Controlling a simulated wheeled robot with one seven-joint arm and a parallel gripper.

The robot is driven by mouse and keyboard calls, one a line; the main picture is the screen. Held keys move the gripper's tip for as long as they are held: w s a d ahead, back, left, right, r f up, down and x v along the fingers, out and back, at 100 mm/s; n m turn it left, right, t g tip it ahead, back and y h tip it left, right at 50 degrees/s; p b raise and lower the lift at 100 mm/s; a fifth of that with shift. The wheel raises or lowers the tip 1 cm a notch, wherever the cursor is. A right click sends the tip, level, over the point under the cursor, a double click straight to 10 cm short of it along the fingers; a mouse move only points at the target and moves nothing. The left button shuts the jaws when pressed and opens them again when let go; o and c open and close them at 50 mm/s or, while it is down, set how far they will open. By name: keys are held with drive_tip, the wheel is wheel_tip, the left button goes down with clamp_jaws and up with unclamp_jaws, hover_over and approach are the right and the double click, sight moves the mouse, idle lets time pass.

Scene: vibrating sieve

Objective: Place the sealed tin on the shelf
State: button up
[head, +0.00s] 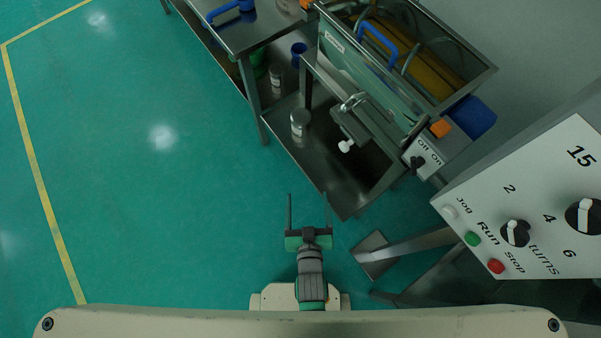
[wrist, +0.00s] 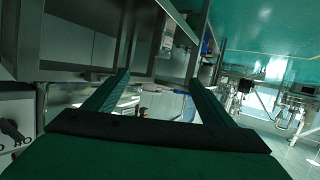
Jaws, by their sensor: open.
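A small silvery tin with a pale lid (head: 300,121) stands on the steel lower shelf (head: 318,182), close to its left edge. A second pale container (head: 276,76) stands further back; I cannot tell which of the two is the sealed tin. My gripper (head: 308,200) is open and empty, in front of the shelf's near edge and apart from both containers. In the wrist view its two green fingers (wrist: 158,78) are spread, with nothing between them.
A clear-sided machine with a blue handle (head: 378,38) stands above the shelf. A control panel (head: 530,205) with knobs and buttons is at the right. A steel table (head: 245,32) stands at the back. The green floor (head: 130,170) at left is clear.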

drive_tip(key=s+a+r+m+t, duration=0.1)
drive_tip(key=s+a+r, duration=0.1)
drive_tip(key=s+r, duration=1.1)
drive_tip(key=shift+s+r+h, duration=0.3)
drive_tip(key=shift+r, duration=0.4)
